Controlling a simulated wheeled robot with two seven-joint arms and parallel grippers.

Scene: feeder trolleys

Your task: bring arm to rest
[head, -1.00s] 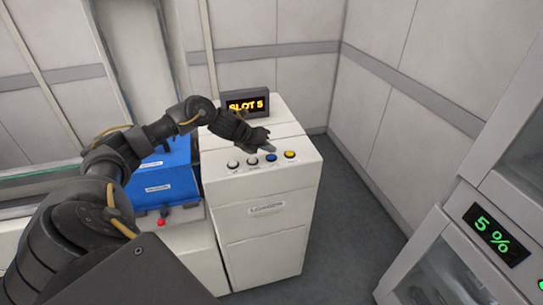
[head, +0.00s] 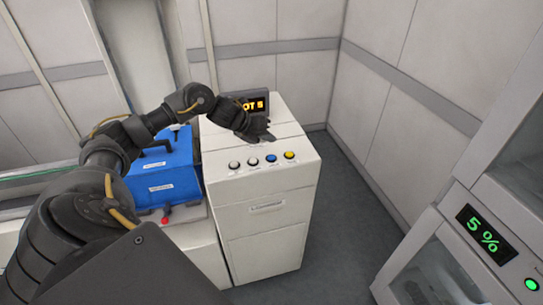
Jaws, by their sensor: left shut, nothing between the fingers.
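My left arm comes in from the left and reaches over the white cabinet. My left gripper (head: 268,136) is shut and empty, above the cabinet top behind the button row and in front of the slot display. My right gripper is not in view. The white cabinet (head: 265,235) carries a row of buttons: two white ones, a blue button (head: 271,158) and a yellow button (head: 289,155). The slot display (head: 256,104) shows orange characters, partly hidden by my arm.
A blue box (head: 160,180) with white labels stands left of the cabinet, beneath my forearm. A red knob (head: 165,221) sits in front of it.

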